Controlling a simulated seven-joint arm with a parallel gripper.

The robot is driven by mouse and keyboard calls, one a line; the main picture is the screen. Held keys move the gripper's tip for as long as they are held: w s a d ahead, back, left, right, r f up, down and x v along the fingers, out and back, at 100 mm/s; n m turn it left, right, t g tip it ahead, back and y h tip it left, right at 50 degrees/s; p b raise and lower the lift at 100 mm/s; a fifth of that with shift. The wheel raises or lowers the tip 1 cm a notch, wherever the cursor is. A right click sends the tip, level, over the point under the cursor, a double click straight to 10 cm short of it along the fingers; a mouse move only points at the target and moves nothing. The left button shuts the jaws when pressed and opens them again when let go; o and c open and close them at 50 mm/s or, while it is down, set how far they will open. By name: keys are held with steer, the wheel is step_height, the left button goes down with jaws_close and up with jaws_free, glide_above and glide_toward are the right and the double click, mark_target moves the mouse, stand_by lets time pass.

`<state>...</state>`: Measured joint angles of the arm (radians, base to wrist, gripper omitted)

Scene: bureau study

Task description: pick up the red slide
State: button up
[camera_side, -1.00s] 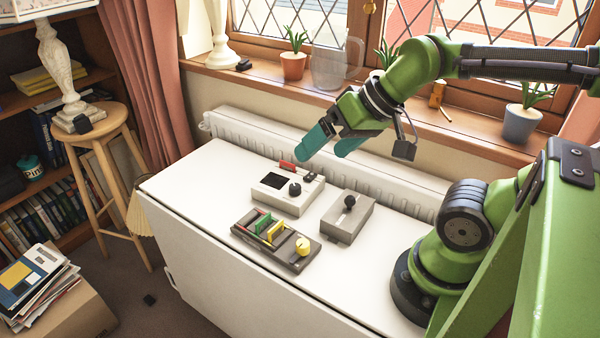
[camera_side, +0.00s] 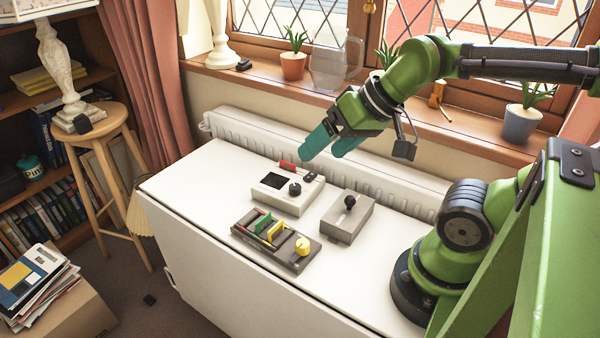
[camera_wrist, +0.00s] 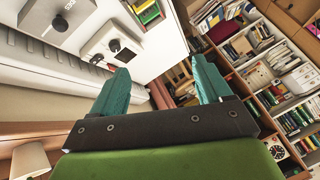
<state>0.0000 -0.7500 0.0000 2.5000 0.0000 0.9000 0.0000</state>
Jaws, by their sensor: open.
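The red slide (camera_side: 287,167) stands upright at the back edge of a white box (camera_side: 288,205) with a dark square window and a black knob. My gripper (camera_side: 324,150) hangs in the air above and to the right of the slide, near the radiator. Its two teal fingers are apart with nothing between them, and they do not touch the slide. In the wrist view, my gripper (camera_wrist: 160,88) also shows open and empty.
A dark tray (camera_side: 290,262) with green and yellow slides and a yellow knob lies in front of the white box. A grey box (camera_side: 345,222) with a black-knobbed lever stands to its right. The radiator (camera_side: 260,135) runs behind the white table (camera_side: 200,195), whose left part is clear.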

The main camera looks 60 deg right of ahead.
steer(key=c, duration=0.7)
steer(key=shift+c, duration=0.2)
